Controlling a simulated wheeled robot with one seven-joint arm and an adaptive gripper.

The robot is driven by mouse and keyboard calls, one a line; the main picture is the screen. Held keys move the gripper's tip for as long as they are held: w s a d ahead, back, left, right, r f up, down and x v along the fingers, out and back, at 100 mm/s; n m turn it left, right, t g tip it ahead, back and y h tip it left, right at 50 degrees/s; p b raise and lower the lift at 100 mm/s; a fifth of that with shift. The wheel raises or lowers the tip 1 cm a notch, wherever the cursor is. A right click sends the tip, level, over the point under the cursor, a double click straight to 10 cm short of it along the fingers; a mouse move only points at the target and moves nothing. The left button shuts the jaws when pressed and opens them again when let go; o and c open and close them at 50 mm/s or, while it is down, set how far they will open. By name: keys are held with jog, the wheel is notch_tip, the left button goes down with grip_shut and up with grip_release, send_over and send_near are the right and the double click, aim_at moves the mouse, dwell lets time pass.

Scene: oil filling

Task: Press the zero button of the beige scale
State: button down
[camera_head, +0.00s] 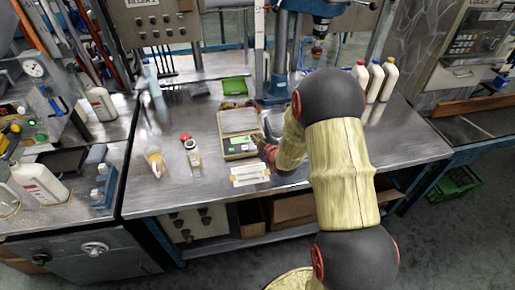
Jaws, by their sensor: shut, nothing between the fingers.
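The beige scale (239,121) sits on the metal workbench, with a pale weighing plate at the back and a green display (240,149) on its front panel. The zero button is too small to make out. My gripper (261,140) is shut and empty, with its tip at the right side of the scale's front panel. I cannot tell whether the tip touches the panel. My yellow-sleeved arm comes in from the right and hides part of the bench right of the scale.
A white label card (250,174) lies in front of the scale. A red-capped jar (193,152) and an orange-and-white bottle (155,160) stand to its left. A green tray (234,87) is behind it. Several white bottles (376,80) stand at right. A drill press (281,55) rises behind.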

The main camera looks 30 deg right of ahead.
jog(key=shift+w+d+f+b, duration=0.1)
jog(key=shift+w+f+b, duration=0.15)
jog(key=shift+f+b, duration=0.35)
jog(key=shift+w+d+f+b, duration=0.1)
jog(key=shift+w+f+b, duration=0.25)
jog(key=shift+f, duration=0.5)
jog(key=shift+w+d+f+b, duration=0.1)
jog(key=shift+w+f+b, duration=0.05)
jog(key=shift+f+b, duration=0.5)
jog(key=shift+f, duration=0.15)
jog(key=shift+w+f+b, duration=0.15)
jog(key=shift+f+b, duration=0.15)
jog(key=shift+b, duration=0.15)
jog(key=shift+w+f+b, duration=0.15)
jog(key=shift+f+b, duration=0.2)
jog(key=shift+b, duration=0.1)
dwell(0.4)
jog(key=shift+r, duration=0.1)
jog(key=shift+s+r+p, duration=0.3)
jog(key=shift+s+r, duration=0.05)
jog(key=shift+r, duration=0.3)
jog(key=r, duration=0.1)
jog(key=s+r+p, duration=0.1)
jog(key=r, duration=0.1)
jog(key=r+p, duration=0.1)
jog(key=shift+s+a+r, duration=0.3)
jog(key=shift+r, duration=0.05)
dwell(0.4)
